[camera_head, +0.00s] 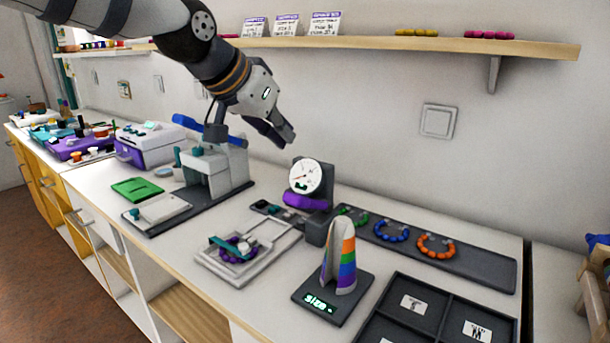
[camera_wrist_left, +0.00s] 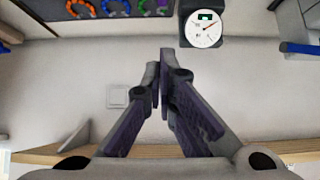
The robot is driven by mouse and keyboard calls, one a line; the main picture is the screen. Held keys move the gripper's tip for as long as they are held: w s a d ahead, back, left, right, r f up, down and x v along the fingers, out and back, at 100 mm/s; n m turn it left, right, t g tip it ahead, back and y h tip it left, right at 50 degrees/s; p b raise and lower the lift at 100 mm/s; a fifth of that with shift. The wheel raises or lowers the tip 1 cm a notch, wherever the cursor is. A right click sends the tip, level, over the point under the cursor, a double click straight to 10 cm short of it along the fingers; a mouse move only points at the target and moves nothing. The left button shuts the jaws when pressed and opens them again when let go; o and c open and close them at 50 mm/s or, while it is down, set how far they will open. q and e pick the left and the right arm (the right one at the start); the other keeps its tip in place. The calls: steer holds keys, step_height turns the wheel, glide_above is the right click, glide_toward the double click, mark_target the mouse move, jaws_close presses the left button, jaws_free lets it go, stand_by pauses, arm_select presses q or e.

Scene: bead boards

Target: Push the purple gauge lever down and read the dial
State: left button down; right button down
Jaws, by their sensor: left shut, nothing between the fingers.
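The gauge (camera_head: 325,190) stands on the counter, with a round white dial (camera_head: 305,177) and a dark display on its face. The purple lever (camera_head: 303,202) juts out below the dial. My left gripper (camera_head: 288,138) is shut and empty, in the air above and behind the gauge, apart from it. The left wrist view shows its fingers together, with the dial (camera_wrist_left: 205,29) and its red needle beyond them at the top. The dial's marks are too small to read. My right gripper is in neither view.
A striped cone on a size stand (camera_head: 311,301) is in front of the gauge. A dark tray (camera_head: 482,268) with bead rings lies to the right. A white tray (camera_head: 216,270) with purple beads and a blue press (camera_head: 218,132) are to the left. A shelf (camera_head: 520,47) runs along the wall.

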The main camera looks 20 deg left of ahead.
arm_select(q)
steer(key=shift+f, duration=0.1)
